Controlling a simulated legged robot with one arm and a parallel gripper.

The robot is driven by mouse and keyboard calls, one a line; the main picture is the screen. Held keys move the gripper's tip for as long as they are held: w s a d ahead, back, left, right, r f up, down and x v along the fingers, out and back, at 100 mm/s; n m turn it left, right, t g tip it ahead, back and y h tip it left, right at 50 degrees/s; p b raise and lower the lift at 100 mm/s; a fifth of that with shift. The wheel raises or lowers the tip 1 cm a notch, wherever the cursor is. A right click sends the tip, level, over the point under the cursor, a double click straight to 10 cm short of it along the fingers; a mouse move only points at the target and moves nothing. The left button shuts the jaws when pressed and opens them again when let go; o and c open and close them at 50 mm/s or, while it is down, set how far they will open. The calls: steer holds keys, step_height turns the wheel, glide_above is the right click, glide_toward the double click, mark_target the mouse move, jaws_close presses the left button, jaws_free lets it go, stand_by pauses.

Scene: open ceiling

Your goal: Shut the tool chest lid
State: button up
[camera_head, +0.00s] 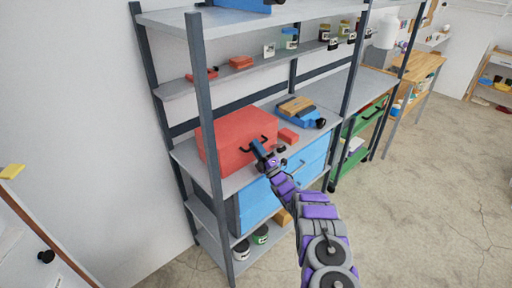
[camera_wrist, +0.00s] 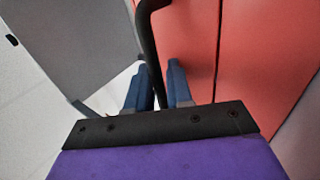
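The red tool chest (camera_head: 224,136) stands on the grey shelf top beside the post. Its lid looks down or nearly down; I cannot tell whether a small gap is left. A black handle is on its near side. My gripper (camera_head: 259,150) is at this handle. In the wrist view the black handle (camera_wrist: 149,38) runs down between the two blue fingers of my gripper (camera_wrist: 157,88), which sit close on both sides of it. The chest's red face (camera_wrist: 262,60) fills the right of that view, with a dark seam down it. The handle's lower end is hidden behind the fingers.
A small red box (camera_head: 288,136) and a blue case (camera_head: 304,114) lie right of the chest. Blue drawers (camera_head: 262,203) are below the shelf top. Dark posts (camera_head: 204,110) and an upper shelf (camera_head: 180,89) bound the space. The floor at right is clear.

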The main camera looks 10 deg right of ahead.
steer(key=shift+o, duration=0.8)
steer(key=shift+f, duration=0.25)
steer(key=shift+f, duration=0.1)
steer(key=p+v, duration=0.4)
steer(key=v, duration=1.3)
steer(key=shift+d, duration=0.25)
steer(key=shift+s, duration=0.1)
